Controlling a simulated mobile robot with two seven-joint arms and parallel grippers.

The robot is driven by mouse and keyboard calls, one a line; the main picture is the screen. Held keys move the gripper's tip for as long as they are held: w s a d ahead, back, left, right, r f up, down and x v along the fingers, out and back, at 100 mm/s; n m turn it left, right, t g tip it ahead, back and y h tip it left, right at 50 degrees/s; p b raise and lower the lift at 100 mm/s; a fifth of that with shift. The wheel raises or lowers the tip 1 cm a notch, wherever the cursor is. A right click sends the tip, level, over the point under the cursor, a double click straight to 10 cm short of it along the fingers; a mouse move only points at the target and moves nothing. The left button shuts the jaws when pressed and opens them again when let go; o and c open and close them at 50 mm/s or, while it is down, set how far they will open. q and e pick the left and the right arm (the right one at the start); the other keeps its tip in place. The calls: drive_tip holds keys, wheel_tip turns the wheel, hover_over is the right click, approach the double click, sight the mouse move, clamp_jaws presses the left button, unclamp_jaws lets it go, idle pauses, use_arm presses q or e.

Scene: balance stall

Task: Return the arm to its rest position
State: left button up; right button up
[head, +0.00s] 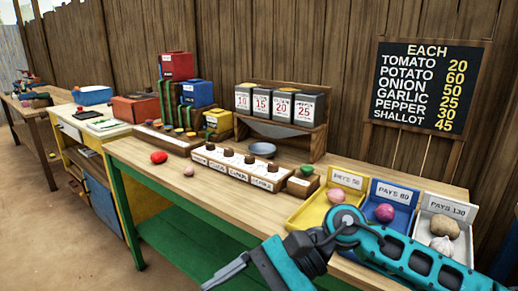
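My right arm comes in from the lower right, teal with dark joints, and crosses in front of the table's near edge. Its gripper (238,281) is at the bottom middle, pointing down and left, in front of the green lower shelf. Its two dark fingers stand apart with nothing seen between them; the tips reach the picture's lower edge. My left arm and gripper are not in view.
Yellow (300,211), blue (372,222) and white (425,236) pay trays holding vegetables stand close behind my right arm. A labelled weight block (238,170), a grey dish (262,149) and a wooden rack of tins (280,131) stand farther back. The floor at left is clear.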

wheel_tip(320, 180, up, 5)
drive_tip(key=w+a+m+t+y, duration=0.25)
drive_tip(key=m+t+y, duration=0.6)
drive_tip(key=m, duration=1.05)
drive_tip(key=w+d+f+m+t+h+p, duration=0.1)
drive_tip(key=w+d+f+m+t, duration=0.3)
drive_tip(key=m+t, duration=0.75)
drive_tip(key=d+f+m+t+h, duration=0.2)
drive_tip(key=d+f+m+h, duration=0.85)
drive_tip(key=m, duration=0.95)
drive_tip(key=s+d+f+m+g+h, duration=0.3)
drive_tip(key=s+d+f+m, duration=0.1)
drive_tip(key=f, duration=0.4)
drive_tip(key=s+d+f+m+g+h+p, duration=0.1)
drive_tip(key=s+d+f+m+g+h, duration=0.1)
drive_tip(key=s+d+f+m+h, duration=0.2)
wheel_tip(320, 180, down, 4)
drive_tip(key=s+d+m, duration=0.1)
drive_tip(key=s+m, duration=0.2)
drive_tip(key=m, duration=0.1)
drive_tip(key=shift+r+g, duration=0.15)
drive_tip(key=shift+g, duration=0.25)
drive_tip(key=shift+m, duration=0.25)
